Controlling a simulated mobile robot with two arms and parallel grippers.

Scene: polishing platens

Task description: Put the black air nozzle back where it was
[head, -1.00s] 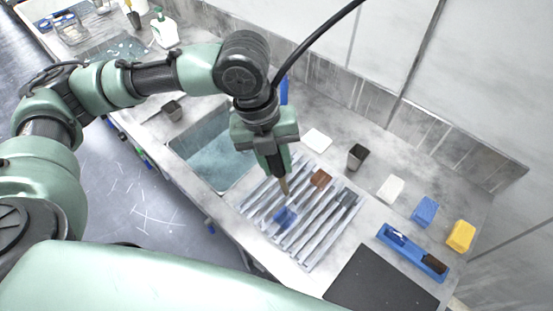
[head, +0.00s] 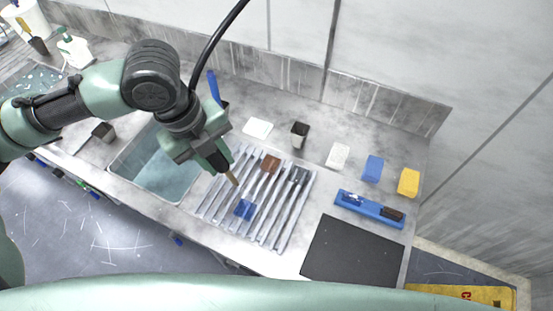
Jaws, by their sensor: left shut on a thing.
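My left gripper (head: 221,165) hangs over the left part of the ribbed rack, pointing down and to the right. It is shut on a slim thing with a tan, brass-like tip (head: 232,179). This looks like the black air nozzle, but the fingers hide most of it. A black hose or cable (head: 213,44) rises from behind the wrist to the top edge; I cannot tell whether it joins the nozzle. No empty holder for the nozzle can be made out. My right gripper is not in view.
The ribbed rack (head: 283,238) holds blue, brown and grey-headed brushes. A sink (head: 155,172) lies left. Behind stand a black cup (head: 299,134) and a blue upright thing (head: 214,88). Sponges, a blue tray (head: 369,208) and a dark mat (head: 350,250) lie right.

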